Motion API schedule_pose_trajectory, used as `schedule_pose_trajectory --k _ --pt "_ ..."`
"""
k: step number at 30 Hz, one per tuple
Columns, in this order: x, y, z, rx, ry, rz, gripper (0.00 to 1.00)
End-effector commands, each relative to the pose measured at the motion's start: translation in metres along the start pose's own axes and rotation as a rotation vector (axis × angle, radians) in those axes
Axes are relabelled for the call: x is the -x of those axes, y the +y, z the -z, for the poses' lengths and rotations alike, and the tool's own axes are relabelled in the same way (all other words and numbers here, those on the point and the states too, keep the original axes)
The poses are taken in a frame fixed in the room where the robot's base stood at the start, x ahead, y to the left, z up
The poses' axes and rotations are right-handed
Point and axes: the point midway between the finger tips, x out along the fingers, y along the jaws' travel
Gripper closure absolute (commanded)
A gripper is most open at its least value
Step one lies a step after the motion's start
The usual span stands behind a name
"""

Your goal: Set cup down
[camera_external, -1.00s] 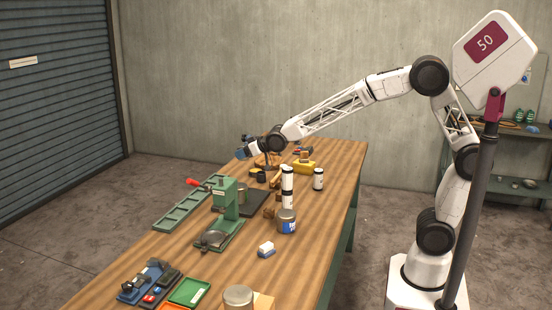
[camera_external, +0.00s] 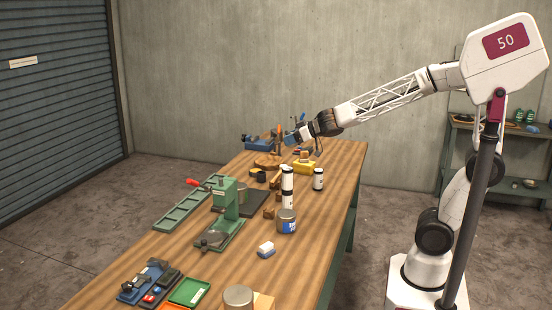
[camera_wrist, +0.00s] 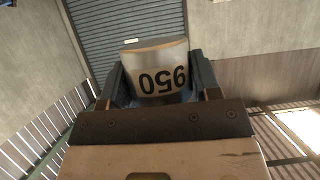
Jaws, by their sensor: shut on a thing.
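My gripper (camera_external: 293,138) is above the far end of the wooden table in the external view. In the wrist view its two dark blue fingers (camera_wrist: 160,76) are shut on the cup (camera_wrist: 163,66), a pale, worn, cylindrical body marked 950, which appears upside down in that view. The cup is held between the fingers, with the roller door behind it. Its underside is hidden, and the wrist view shows no tabletop beneath it. In the external view the cup is too small to make out clearly.
A blue machine (camera_external: 260,143) stands at the table's far end, close to my gripper. A yellow box (camera_external: 304,167), white cylinders (camera_external: 287,185), a blue-labelled can (camera_external: 286,221) and a green press (camera_external: 228,205) stand nearer. Bare tabletop (camera_external: 335,190) runs along the right edge.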

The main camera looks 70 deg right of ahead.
Motion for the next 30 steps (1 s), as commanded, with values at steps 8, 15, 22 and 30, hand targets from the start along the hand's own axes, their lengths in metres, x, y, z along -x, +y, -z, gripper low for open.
schedule_pose_trajectory --k 8,15,22,30 --pt "0.065 0.001 -0.027 0.005 0.003 0.008 0.66" --pt "0.103 0.000 -0.051 0.007 0.002 0.011 0.66" --pt "0.132 -0.002 -0.074 0.008 0.001 0.013 0.66" --pt "0.161 -0.004 -0.100 0.007 0.002 0.011 0.66"
